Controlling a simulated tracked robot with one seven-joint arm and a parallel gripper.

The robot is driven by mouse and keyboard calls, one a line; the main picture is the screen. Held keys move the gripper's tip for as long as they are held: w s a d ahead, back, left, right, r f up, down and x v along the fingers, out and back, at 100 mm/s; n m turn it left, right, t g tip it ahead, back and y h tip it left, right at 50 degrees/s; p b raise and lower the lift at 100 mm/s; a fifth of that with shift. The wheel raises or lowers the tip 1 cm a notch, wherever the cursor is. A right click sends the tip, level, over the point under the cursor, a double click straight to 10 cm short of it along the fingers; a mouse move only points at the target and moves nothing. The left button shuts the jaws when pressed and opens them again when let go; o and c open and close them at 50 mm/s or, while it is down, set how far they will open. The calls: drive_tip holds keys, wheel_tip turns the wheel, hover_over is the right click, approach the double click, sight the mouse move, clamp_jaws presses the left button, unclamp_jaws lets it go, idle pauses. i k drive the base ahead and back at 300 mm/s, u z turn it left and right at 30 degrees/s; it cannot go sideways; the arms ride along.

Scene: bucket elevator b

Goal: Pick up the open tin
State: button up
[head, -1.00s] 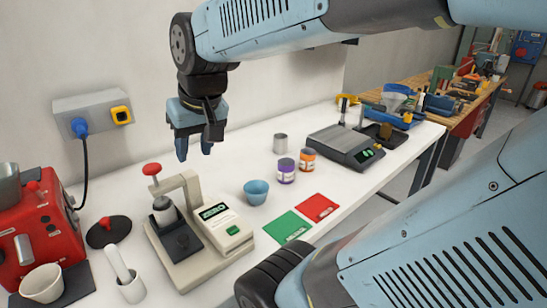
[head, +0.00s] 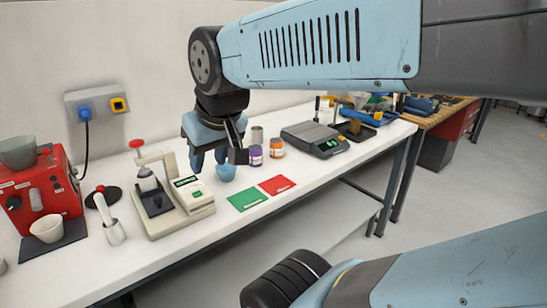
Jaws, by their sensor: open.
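A small plain grey metal tin (head: 257,134) stands upright on the white bench near the wall, behind two labelled tins. Its lower part is partly hidden, and its inside is too small to make out. My gripper (head: 209,160) points down with its fingers apart and nothing between them. In the picture it is left of the grey tin and just above the blue bowl (head: 226,173). I cannot tell its exact height above the bench.
A purple-labelled tin (head: 255,158) and an orange-labelled tin (head: 277,148) stand close in front of the grey tin. A digital scale (head: 314,140) is to the right, a press-like device (head: 172,190) to the left. Green (head: 248,197) and red (head: 277,184) cards lie at the front.

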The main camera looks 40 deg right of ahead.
sight(276, 145)
drive_tip(key=k, duration=0.5)
drive_tip(key=z, duration=0.6)
drive_tip(key=i, duration=1.2)
drive_tip(key=z, duration=0.5)
